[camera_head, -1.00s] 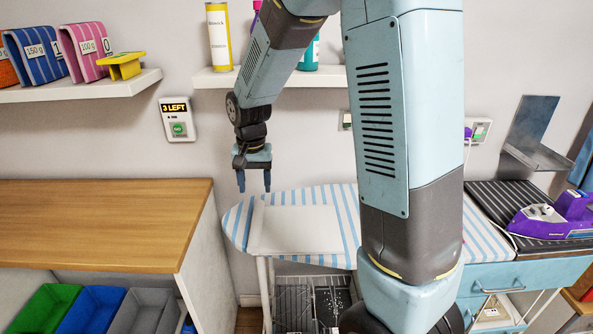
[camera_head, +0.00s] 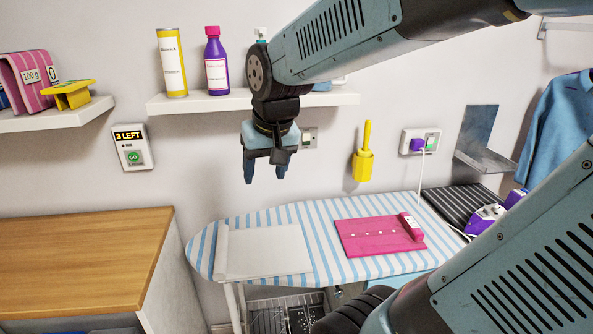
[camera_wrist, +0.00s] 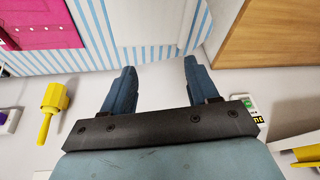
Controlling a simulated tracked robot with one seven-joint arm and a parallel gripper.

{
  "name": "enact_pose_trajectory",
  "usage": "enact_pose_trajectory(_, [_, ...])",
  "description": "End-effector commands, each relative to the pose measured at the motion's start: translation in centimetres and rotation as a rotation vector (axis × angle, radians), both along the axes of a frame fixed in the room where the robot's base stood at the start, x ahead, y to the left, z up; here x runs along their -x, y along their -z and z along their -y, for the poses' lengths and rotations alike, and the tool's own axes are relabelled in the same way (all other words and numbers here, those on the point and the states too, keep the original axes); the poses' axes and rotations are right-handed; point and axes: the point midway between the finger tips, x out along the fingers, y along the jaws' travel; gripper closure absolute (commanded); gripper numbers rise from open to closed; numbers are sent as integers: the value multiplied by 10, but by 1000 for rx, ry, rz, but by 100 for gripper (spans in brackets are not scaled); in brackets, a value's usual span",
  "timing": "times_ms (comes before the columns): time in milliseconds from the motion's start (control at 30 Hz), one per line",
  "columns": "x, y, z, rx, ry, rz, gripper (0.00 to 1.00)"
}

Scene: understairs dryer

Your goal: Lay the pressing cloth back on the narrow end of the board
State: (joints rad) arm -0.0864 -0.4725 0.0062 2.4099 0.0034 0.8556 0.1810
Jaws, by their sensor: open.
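The pressing cloth (camera_head: 270,252), a pale off-white sheet, lies flat on the narrow left end of the blue-and-white striped ironing board (camera_head: 330,222). Its left edge looks folded or rolled. The cloth also shows at the top of the wrist view (camera_wrist: 150,22), on the striped cover. My gripper (camera_head: 265,177) is open and empty, with its fingers pointing down. It appears above the cloth in the head view, apart from it. In the wrist view my two blue fingers (camera_wrist: 160,68) stand wide apart with nothing between them.
A pink flat piece (camera_head: 375,236) with white dots lies on the board's middle. A purple iron (camera_head: 482,217) rests on a dark ribbed area at the right. A wooden counter (camera_head: 80,255) stands left. A yellow holder (camera_head: 363,165) and bottle shelf (camera_head: 195,101) are on the wall.

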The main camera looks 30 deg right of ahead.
Motion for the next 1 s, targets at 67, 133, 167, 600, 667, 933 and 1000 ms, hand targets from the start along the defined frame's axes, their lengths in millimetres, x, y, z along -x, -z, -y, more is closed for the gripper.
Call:
enact_pose_trajectory(67, [15, -8, 5, 9, -12, 32, 41])
enact_pose_trajectory(133, [28, -13, 9, 18, -23, 56, 41])
enact_pose_trajectory(167, [33, -14, 11, 23, -29, 66, 41])
enact_pose_trajectory(600, [77, -25, 30, 67, -74, 145, 41])
enact_pose_trajectory(667, [77, -25, 30, 68, -75, 146, 41])
enact_pose_trajectory(933, [77, -25, 30, 68, -75, 146, 41])
enact_pose_trajectory(1000, [77, -25, 29, 68, -75, 146, 41])
